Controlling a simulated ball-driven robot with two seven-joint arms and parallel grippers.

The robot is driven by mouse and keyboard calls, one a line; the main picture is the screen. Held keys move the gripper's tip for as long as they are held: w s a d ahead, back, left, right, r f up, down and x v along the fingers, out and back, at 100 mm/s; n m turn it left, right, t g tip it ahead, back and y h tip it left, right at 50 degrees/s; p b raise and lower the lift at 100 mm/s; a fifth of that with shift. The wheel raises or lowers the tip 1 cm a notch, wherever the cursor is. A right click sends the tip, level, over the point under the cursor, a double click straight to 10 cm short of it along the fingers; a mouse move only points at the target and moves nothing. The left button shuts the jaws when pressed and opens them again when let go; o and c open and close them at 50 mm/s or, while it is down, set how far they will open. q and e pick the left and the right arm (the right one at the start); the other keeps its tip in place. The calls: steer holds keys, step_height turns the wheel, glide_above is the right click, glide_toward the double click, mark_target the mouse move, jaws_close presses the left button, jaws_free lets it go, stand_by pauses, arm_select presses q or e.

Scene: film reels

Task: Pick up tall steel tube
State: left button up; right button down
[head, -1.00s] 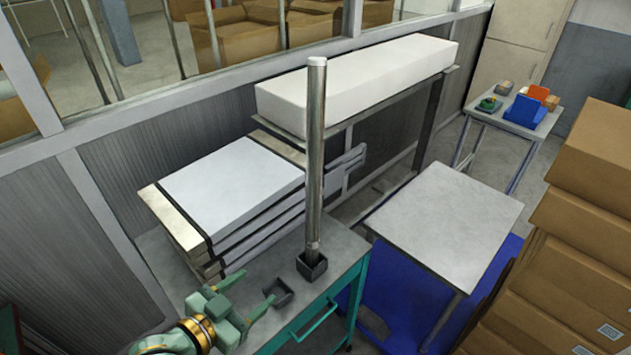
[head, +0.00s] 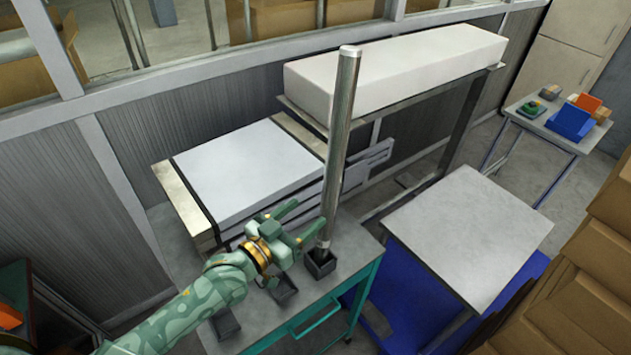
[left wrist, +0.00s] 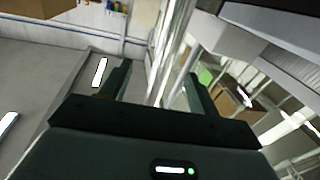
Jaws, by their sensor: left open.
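The tall steel tube (head: 341,140) stands upright in a small dark square holder (head: 320,264) on the green-framed bench (head: 350,262). My left gripper (head: 305,218) is open, just left of the tube's lower part, with its fingers pointing toward it. In the left wrist view the tube (left wrist: 171,50) shows as a bright shaft between the two spread fingers (left wrist: 155,85). I cannot tell how far between the fingers it is. The gripper is not closed on it. My right gripper is not in view.
Two more small dark holders (head: 284,291) (head: 225,324) lie below my left arm. Stacked white-topped slabs (head: 245,170) stand behind the gripper, and a long white block (head: 400,70) lies on a shelf behind the tube. A grey table (head: 465,235) stands to the right.

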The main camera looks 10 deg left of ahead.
mark_target(328, 192)
arm_select(q)
steer(key=x, duration=0.8)
steer(key=shift+w+a+f, duration=0.25)
steer(key=shift+a+f, duration=0.05)
steer(key=shift+f, duration=0.1)
steer(key=shift+w, duration=0.15)
steer(key=shift+d+r, duration=0.1)
steer(key=shift+r, duration=0.05)
steer(key=x, duration=0.5)
steer(key=shift+w, duration=0.1)
steer(key=shift+c, duration=0.3)
steer(key=c, duration=1)
jaws_close()
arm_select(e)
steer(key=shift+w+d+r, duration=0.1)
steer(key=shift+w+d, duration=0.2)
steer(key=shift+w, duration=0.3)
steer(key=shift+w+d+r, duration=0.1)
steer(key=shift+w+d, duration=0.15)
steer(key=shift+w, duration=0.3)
